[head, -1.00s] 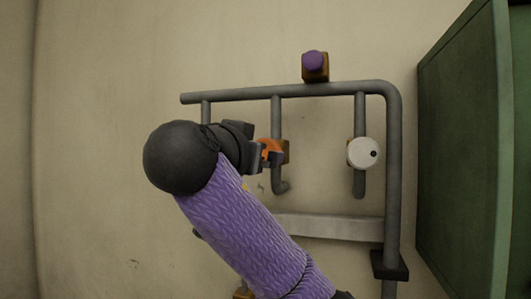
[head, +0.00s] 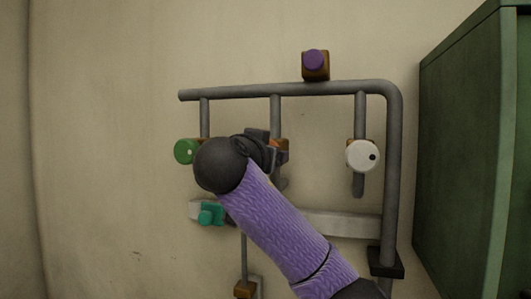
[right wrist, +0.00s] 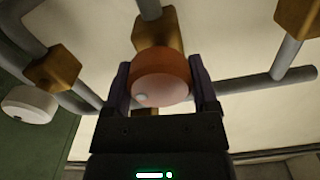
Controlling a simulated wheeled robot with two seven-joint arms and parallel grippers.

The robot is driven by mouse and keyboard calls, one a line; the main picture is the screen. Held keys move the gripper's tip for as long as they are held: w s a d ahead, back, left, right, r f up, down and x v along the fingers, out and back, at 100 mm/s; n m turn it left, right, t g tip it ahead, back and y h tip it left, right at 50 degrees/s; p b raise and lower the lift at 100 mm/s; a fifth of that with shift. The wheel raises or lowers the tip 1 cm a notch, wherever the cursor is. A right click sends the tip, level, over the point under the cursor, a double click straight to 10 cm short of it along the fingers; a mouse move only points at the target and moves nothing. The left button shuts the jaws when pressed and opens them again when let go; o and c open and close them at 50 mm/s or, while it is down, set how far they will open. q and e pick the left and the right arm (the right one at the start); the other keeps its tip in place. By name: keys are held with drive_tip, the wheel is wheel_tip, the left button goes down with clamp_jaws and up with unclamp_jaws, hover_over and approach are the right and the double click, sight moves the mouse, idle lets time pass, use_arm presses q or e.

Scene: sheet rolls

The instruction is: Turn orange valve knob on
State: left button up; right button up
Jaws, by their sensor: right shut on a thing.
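The orange valve knob (right wrist: 160,78) is a round disc with a small pale dot near its lower left rim in the right wrist view. It sits on a brown valve body (right wrist: 158,32) on a grey pipe. My right gripper (right wrist: 163,82) is shut on the knob, one finger on each side. In the head view my right gripper (head: 268,150) is at the middle branch of the pipes, and my arm hides most of the knob. My left gripper is in neither view.
A green knob (head: 186,151) is left of my wrist and a white knob (head: 361,156) is on the right branch. A purple knob (head: 315,60) sits above the top pipe (head: 285,89). A teal knob (head: 210,214) is below. A green cabinet (head: 460,150) stands at the right.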

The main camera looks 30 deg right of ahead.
drive_tip(key=shift+c, duration=0.3)
drive_tip(key=shift+n, duration=0.3)
drive_tip(key=n, duration=0.3)
drive_tip(key=shift+n, duration=0.4)
drive_tip(key=n, duration=0.9)
drive_tip(key=shift+n+p, duration=0.8)
drive_tip(key=shift+n, duration=1.5)
drive_tip(key=shift+w, duration=0.1)
